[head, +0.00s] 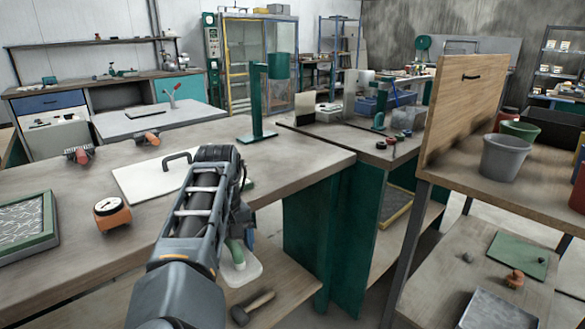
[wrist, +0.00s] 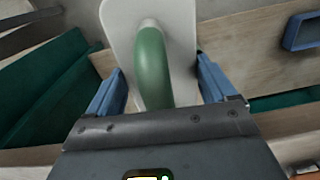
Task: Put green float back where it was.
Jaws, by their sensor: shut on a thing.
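The green float shows in the head view as a green handle (head: 236,251) on a white plate (head: 247,273), below and beside the workbench's front edge. In the wrist view its curved green handle (wrist: 152,65) and white plate (wrist: 186,38) lie between the blue fingers. My gripper (wrist: 160,84) is shut on the float. In the head view my arm's end covers part of the float and hides the fingers. The float appears over the lower wooden shelf (head: 290,285); whether it touches the shelf cannot be told.
A mallet (head: 252,309) lies on the lower shelf near the float. The workbench top (head: 190,140) holds a white board (head: 140,180), an orange dial scale (head: 111,212) and a green framed screen (head: 25,232). A green bench leg (head: 305,240) stands right of my arm.

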